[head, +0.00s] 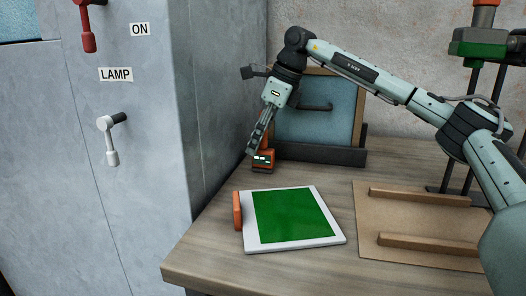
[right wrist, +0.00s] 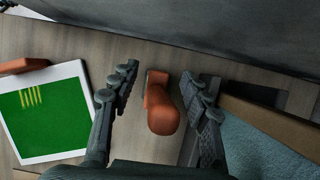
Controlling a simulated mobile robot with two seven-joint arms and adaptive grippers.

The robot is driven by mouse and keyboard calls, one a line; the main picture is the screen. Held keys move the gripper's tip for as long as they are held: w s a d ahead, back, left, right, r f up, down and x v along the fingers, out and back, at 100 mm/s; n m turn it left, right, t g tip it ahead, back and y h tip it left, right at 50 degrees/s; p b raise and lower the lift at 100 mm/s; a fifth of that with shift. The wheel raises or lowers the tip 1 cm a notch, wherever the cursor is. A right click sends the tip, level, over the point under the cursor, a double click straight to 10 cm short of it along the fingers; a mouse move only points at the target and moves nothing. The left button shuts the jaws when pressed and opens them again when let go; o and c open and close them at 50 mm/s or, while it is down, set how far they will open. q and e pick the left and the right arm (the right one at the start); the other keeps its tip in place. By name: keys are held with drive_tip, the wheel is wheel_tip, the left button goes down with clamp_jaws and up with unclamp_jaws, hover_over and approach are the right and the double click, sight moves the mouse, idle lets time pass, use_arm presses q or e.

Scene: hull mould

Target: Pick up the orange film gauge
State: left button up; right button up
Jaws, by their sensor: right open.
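The orange film gauge (head: 263,165) stands upright on the wooden table near the grey cabinet, with a dark display on its front. My right gripper (head: 251,150) reaches down over it from above, and its fingers hide part of the gauge in the head view. In the right wrist view the gauge (right wrist: 162,112) shows between the two spread fingers of the open gripper (right wrist: 159,76), with a gap on each side. I cannot tell how far the fingertips reach down along it. My left gripper is not in view.
A white board with a green face (head: 290,215) and an orange handle lies in front of the gauge. A framed blue panel (head: 340,120) stands close behind it. The grey cabinet (head: 120,170) rises at the left. A brown board with two wooden bars (head: 420,195) lies at the right.

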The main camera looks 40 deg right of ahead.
drive_tip(key=shift+a+f, duration=0.1)
drive_tip(key=shift+f, duration=0.05)
clamp_jaws()
idle(0.4)
